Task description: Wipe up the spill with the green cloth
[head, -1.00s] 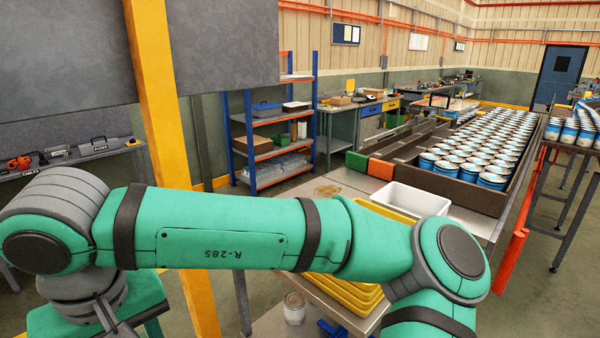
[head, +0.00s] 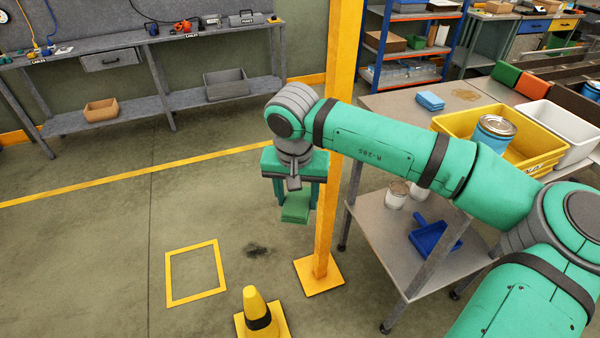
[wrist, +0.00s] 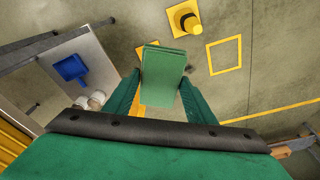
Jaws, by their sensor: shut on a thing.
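My gripper (head: 296,196) points down above the floor, left of the yellow post. It is shut on the folded green cloth (head: 295,211), which hangs below the fingers, clear of the floor as far as I can tell. The wrist view shows the cloth (wrist: 163,78) between the two fingers. A brownish, ring-like spill (head: 466,95) lies on the grey tabletop, behind the yellow crate, well right of my gripper. A dark smudge (head: 256,250) is on the floor below and left of the cloth. A folded blue cloth (head: 430,101) lies on the tabletop near the spill.
The yellow crate (head: 446,122) holds a tin, with a white tray (head: 556,132) beside it. The yellow post (head: 326,215) stands between my gripper and the table. A yellow cone (head: 256,309) stands in front. A blue dustpan (head: 433,238) and tins are on the lower shelf.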

